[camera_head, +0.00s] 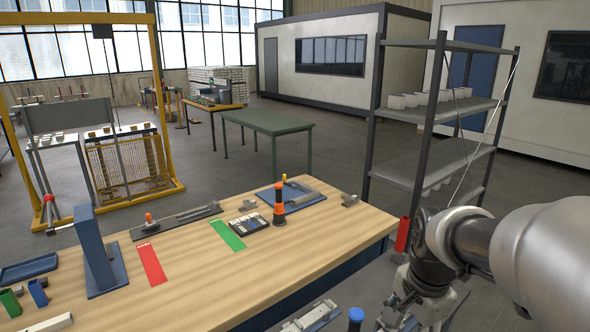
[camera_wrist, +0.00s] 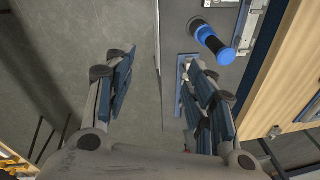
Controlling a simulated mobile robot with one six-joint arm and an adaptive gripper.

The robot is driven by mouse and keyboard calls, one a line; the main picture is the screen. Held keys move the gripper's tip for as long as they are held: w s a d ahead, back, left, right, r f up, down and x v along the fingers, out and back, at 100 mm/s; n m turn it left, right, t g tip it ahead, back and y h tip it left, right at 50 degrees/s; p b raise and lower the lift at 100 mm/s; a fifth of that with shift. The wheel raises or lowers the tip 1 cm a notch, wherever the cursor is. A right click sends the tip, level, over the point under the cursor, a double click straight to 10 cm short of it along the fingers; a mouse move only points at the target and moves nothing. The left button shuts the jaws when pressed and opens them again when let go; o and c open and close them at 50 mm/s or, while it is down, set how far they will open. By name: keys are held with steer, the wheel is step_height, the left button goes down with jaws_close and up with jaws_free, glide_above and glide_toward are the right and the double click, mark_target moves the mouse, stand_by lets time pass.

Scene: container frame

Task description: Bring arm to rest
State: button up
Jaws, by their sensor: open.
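My arm (camera_head: 490,245) comes in from the right edge in the head view and bends down at the wrist. My gripper (camera_wrist: 158,72) points down, its two blue-padded fingers wide apart and nothing between them. Grey floor and the edge of a grey surface show beneath it in the wrist view. In the head view the fingertips cannot be made out clearly at the bottom edge, right of the wooden table (camera_head: 340,238).
A blue-and-black cylinder (camera_wrist: 212,40) stands near the right finger in the wrist view. On the table are a green strip (camera_head: 227,235), a red strip (camera_head: 151,264) and a black-and-orange post (camera_head: 279,206). A grey shelf rack (camera_head: 432,165) stands behind my arm.

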steer(key=s+a+r+n+t+b, duration=0.1)
steer(key=s+a+n, duration=0.2)
steer(key=s+n, duration=0.3)
steer(key=s+a+r+n+t+b, duration=0.1)
steer(key=s+a+n, duration=0.2)
steer(key=s+n, duration=0.4)
steer(key=s, duration=0.4)
steer(key=shift+s+a+t, duration=0.35)
steer(key=shift+s+t, duration=0.05)
